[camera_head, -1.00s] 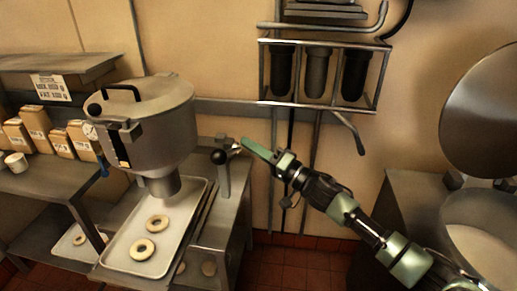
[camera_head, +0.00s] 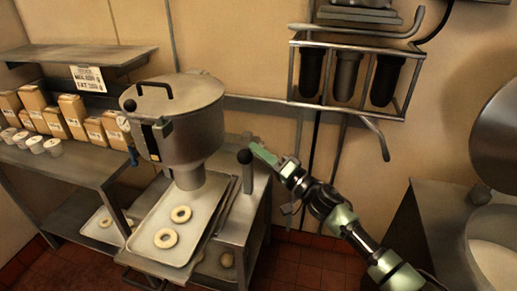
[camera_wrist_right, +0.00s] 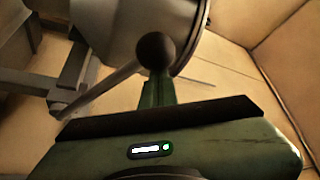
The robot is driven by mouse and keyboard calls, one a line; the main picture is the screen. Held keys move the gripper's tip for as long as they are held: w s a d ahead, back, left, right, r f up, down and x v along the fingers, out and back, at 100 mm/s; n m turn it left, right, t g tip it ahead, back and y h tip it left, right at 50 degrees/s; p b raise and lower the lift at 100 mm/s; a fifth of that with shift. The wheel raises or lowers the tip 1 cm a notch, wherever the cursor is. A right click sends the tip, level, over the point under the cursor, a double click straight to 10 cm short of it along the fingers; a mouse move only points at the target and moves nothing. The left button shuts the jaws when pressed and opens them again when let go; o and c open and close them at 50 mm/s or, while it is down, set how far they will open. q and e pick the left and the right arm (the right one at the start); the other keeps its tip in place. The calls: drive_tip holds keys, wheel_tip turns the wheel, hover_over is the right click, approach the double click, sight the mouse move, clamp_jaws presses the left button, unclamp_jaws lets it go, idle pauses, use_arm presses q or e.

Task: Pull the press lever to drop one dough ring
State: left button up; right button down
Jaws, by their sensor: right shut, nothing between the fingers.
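The dough press (camera_head: 178,125) is a grey metal hopper with a spout, at centre left of the head view. Its lever (camera_head: 249,179) stands upright to the right, topped by a black ball knob (camera_head: 245,157). My right gripper (camera_head: 258,151), green, is shut and empty, its tips beside the knob's right side; I cannot tell if they touch. In the right wrist view the knob (camera_wrist_right: 155,50) appears just beyond the shut fingers (camera_wrist_right: 158,90). Two dough rings (camera_head: 181,214) (camera_head: 165,238) lie on the tray (camera_head: 150,218) below the spout. My left gripper is not in view.
A shelf with several boxes (camera_head: 73,116) and white tubs (camera_head: 53,147) is at the left. A wall rack (camera_head: 347,75) with dark cylinders hangs behind my right arm. A large pan (camera_head: 493,258) with a raised round lid stands at the right.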

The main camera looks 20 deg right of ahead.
drive_tip(key=shift+f, duration=0.1)
drive_tip(key=s+a+f+n+g+y+b, duration=0.2)
drive_tip(key=f+n+y+b, duration=0.4)
drive_tip(key=f+n+b, duration=0.5)
drive_tip(key=shift+s+a+f+n+b, duration=0.25)
drive_tip(key=shift+s+f+b, duration=0.45)
drive_tip(key=shift+f+b, duration=2.7)
drive_tip(key=shift+d+r+b, duration=0.15)
drive_tip(key=shift+r+b, duration=0.7)
drive_tip(key=shift+b, duration=0.1)
drive_tip(key=r+v, duration=0.1)
drive_tip(key=v, duration=0.6)
drive_tip(key=shift+s+d, duration=0.2)
drive_tip(key=shift+d, duration=0.2)
